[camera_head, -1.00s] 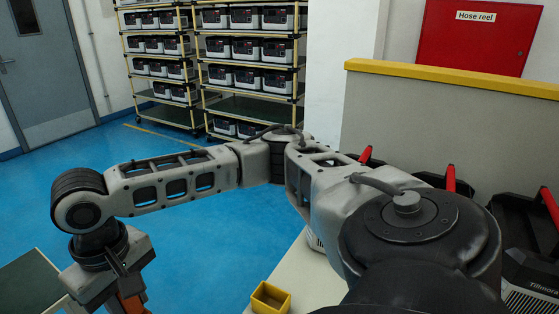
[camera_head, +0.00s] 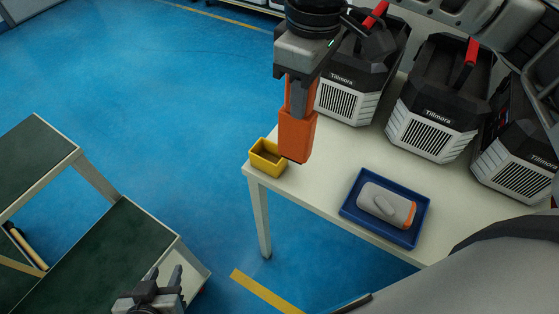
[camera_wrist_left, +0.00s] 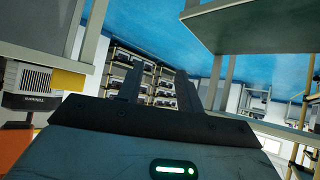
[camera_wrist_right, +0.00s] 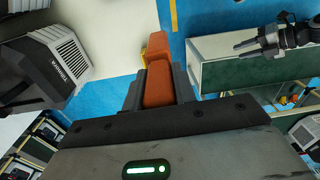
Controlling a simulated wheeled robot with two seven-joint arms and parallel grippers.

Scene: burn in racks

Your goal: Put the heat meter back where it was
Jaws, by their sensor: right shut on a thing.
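An orange block-like tool (camera_head: 297,130), which I take to be the heat meter, is in my right gripper (camera_head: 299,85). The gripper points down and is shut on it. In the right wrist view the orange tool (camera_wrist_right: 158,75) sits between the fingers, with an angled upper part. Its lower end hangs by the table's left corner, beside the small yellow bin (camera_head: 262,164); whether they touch cannot be told. The bin looks empty. My left gripper (camera_head: 166,279) is low at the bottom of the head view, near the green-topped steps. Its fingers are apart and empty in the left wrist view (camera_wrist_left: 168,88).
The white table (camera_head: 330,195) holds a blue tray (camera_head: 350,211) with a grey device with an orange end (camera_head: 386,204). Several grey-black Tillmora units (camera_head: 430,135) line its back. Green-topped steps (camera_head: 105,262) stand at left. The blue floor between is clear.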

